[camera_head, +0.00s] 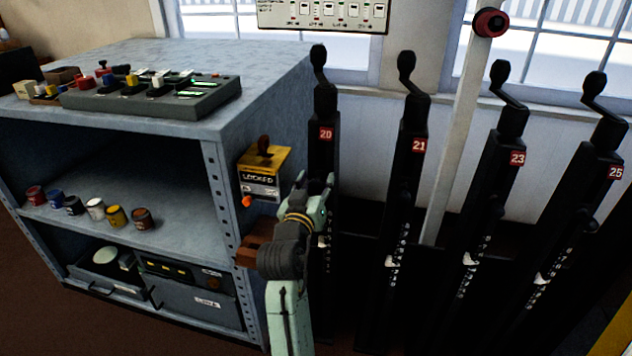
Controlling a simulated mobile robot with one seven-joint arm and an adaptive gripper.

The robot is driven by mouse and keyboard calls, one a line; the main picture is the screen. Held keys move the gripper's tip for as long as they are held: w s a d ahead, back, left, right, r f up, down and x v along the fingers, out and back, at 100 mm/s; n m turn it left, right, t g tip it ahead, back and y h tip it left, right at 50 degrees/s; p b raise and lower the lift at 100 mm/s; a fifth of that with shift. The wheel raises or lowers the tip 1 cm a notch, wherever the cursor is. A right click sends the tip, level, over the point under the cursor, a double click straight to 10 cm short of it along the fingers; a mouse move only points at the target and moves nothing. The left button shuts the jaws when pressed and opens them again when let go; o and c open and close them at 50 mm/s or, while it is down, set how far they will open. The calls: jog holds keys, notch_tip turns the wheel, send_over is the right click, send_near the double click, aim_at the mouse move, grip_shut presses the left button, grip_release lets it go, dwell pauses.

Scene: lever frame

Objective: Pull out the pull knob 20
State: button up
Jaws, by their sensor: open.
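The black lever post marked with a red 20 plate (326,133) stands right of the grey shelf unit, with a black crank handle (318,56) on top. My gripper (315,182) is in front of this post, below the number plate, with its fingers pointing up and apart. It looks open and empty. A pull knob on post 20 does not show clearly; my gripper covers the part of the post where the neighbouring posts have a small black knob. I cannot tell whether the fingers touch the post.
Posts 21 (419,145), 23 (517,159) and 25 (615,172) stand in a row to the right. A white lever (459,130) with a red-ringed top leans between 21 and 23. A yellow "LOCKED" box (263,175) on the shelf unit (222,125) sits close left of my gripper.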

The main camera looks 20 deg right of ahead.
grip_shut()
dwell(0.6)
dwell(0.3)
